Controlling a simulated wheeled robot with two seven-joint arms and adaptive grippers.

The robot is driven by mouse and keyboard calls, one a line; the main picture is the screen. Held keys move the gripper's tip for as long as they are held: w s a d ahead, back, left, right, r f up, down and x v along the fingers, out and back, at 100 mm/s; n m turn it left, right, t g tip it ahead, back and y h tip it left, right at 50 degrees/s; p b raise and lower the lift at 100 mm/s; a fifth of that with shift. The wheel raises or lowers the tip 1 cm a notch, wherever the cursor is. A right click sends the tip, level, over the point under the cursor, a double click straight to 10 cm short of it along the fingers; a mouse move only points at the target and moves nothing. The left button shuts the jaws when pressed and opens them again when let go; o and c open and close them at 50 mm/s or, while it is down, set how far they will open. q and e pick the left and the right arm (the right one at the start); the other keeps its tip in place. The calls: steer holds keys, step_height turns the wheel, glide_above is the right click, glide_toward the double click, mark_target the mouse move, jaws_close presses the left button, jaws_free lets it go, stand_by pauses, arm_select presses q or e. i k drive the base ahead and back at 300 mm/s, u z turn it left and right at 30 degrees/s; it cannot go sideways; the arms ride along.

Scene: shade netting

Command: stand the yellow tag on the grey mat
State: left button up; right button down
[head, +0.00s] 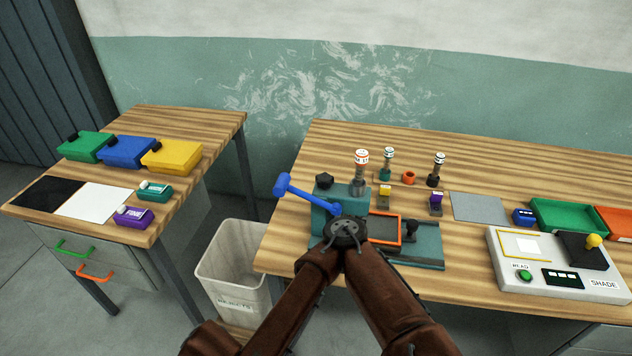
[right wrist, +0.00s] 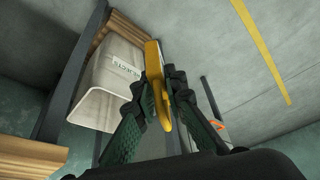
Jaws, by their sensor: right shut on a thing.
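My right gripper (right wrist: 158,86) shows in the right wrist view, its dark fingers closed around a yellow piece, which I take to be the yellow tag (right wrist: 153,60). It is held clear of any surface, with floor and a bin behind it. Its lower part lies between the fingers, and no lettering can be made out. The grey mat (head: 479,207) lies flat and bare on the right table in the head view. A brown arm of mine crosses the bottom of the head view, but the right gripper does not show there. My left gripper is in neither view.
The teal fixture (head: 323,217) with a blue lever (head: 296,188) stands left of the mat.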

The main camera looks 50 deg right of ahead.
mark_target(478, 207)
steer(key=u, duration=0.45)
steer(key=k, duration=1)
steer(key=z, duration=1.9)
